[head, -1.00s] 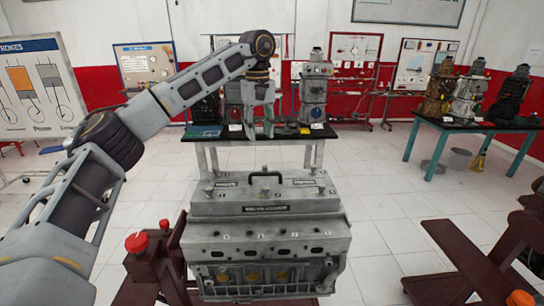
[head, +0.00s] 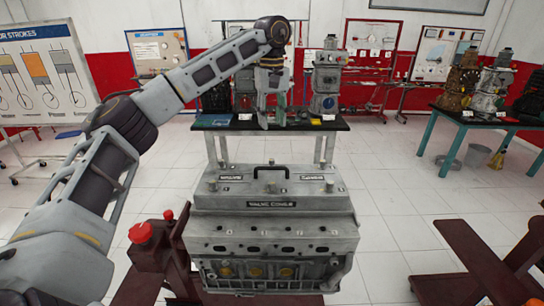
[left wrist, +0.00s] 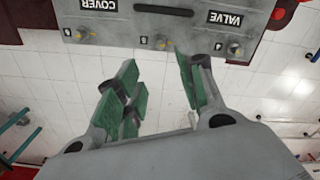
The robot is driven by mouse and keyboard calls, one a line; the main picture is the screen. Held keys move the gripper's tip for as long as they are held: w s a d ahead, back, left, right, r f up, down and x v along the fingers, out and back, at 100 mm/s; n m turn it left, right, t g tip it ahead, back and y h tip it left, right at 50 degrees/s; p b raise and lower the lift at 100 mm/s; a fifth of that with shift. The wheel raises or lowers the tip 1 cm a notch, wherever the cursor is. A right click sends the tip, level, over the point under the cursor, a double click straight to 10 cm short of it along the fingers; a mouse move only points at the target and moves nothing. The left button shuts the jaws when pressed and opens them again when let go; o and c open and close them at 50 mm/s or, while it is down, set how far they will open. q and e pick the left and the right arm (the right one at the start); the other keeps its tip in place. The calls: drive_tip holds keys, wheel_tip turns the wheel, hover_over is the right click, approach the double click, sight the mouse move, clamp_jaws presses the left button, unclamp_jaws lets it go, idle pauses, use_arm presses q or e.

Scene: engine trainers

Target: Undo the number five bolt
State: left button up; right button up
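The engine's grey valve cover (head: 272,200) sits on the engine block in the middle of the head view, with a black handle on top. In the left wrist view the cover (left wrist: 110,20) is upside down along the top edge, with three bolts in a row: one (left wrist: 82,35) at left, one (left wrist: 160,42) in the middle, one (left wrist: 235,48) at right. Small numbers beside them are too blurred to read surely. My left gripper (head: 272,120) is open and empty, apart from the bolts; its green-padded fingers (left wrist: 157,68) point toward the middle bolt. My right gripper is out of view.
The engine stands on a dark red stand (head: 155,255) with a red knob (head: 140,232). A black-topped table (head: 340,124) with engine parts is behind it. A teal-legged table (head: 440,118) is at right. Another red stand (head: 480,255) is at lower right. White tiled floor is clear between.

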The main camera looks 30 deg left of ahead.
sight(272, 160)
use_arm(q)
wheel_tip(272, 160, down, 13)
drive_tip(key=shift+s+f+p, duration=0.1)
drive_tip(key=shift+f+p, duration=0.05)
drive_tip(key=shift+p, duration=0.85)
clamp_jaws()
